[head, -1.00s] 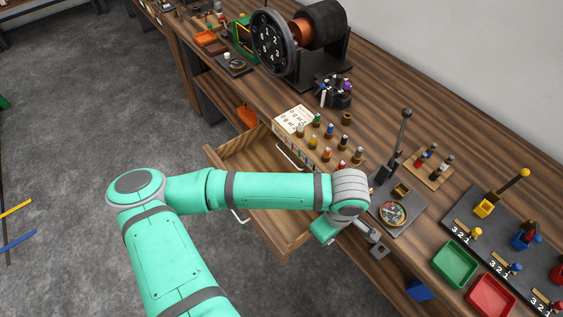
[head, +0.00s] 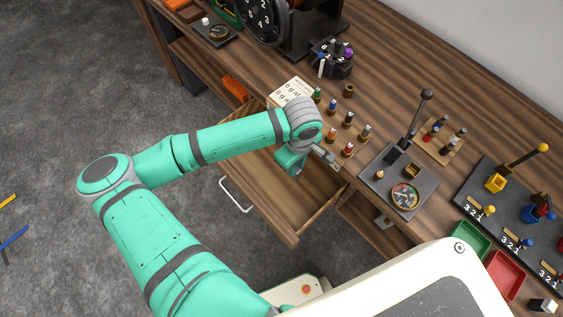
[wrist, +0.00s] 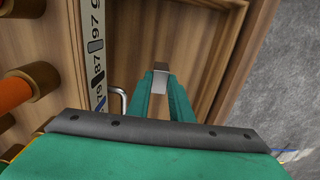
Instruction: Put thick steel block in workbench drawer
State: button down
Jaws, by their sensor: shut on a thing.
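My gripper (wrist: 160,92) is shut on the thick steel block (wrist: 161,78), a small grey block between its teal fingertips in the wrist view. The workbench drawer (wrist: 203,48) is pulled open, and its wooden inside lies below the held block. In the head view the open drawer (head: 287,227) sticks out from the bench front, with a pale handle on its front. My gripper (head: 291,163) hangs over the drawer's bench side there. The block and fingertips are hidden in the head view. How high the block is above the drawer floor is unclear.
The workbench (head: 385,75) carries a peg board (head: 345,133), a lever with a gauge panel (head: 405,190), a green tray (head: 468,243) and a red tray (head: 504,274). Another handle (wrist: 119,102) stands out from the bench front beside the gripper. Open floor lies left of the drawer.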

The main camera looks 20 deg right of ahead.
jog(key=shift+w+a+f, duration=0.4)
jog(key=shift+w+f, duration=0.6)
jog(key=shift+f, duration=0.6)
jog(key=shift+w+a+f, duration=0.35)
jog(key=shift+w+f, duration=0.7)
jog(key=shift+f, duration=0.55)
jog(key=shift+w+a+f, duration=0.4)
jog(key=shift+w+f, duration=0.6)
jog(key=shift+f, duration=0.6)
jog(key=shift+f, duration=0.1)
jog(key=c, duration=1.6)
grip_release()
notch_tip(320, 180, up, 12)
jog(key=shift+r, duration=0.1)
